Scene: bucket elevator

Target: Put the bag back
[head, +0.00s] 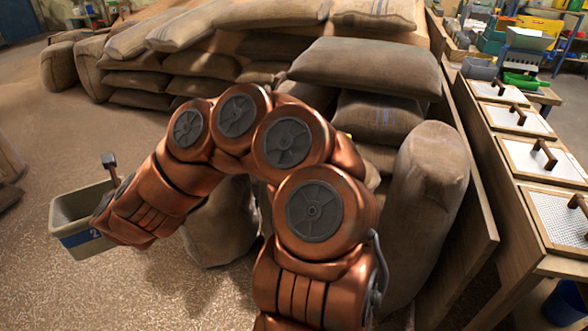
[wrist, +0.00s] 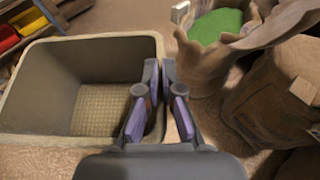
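Filled brown sacks lie stacked at the back in the head view, with one large sack (head: 365,68) on top of the right-hand pile. Another sack (head: 430,195) stands upright at the right. A sack (head: 222,225) stands on the floor, partly hidden by my arm. In the wrist view an open sack (wrist: 215,65) shows bright green contents. A grey bin (head: 70,212) with a blue label is at my arm's end; it also shows in the wrist view (wrist: 40,75), empty. My gripper (wrist: 162,75) has its fingers close together on either side of the bin's right wall, apparently pinching it.
A wooden bench with white lidded compartments (head: 520,157) runs along the right, beside a wooden side panel (head: 470,150). A blue bucket (head: 566,303) is under it. Red and yellow bins (wrist: 30,22) show in the wrist view. The floor at left is mostly clear.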

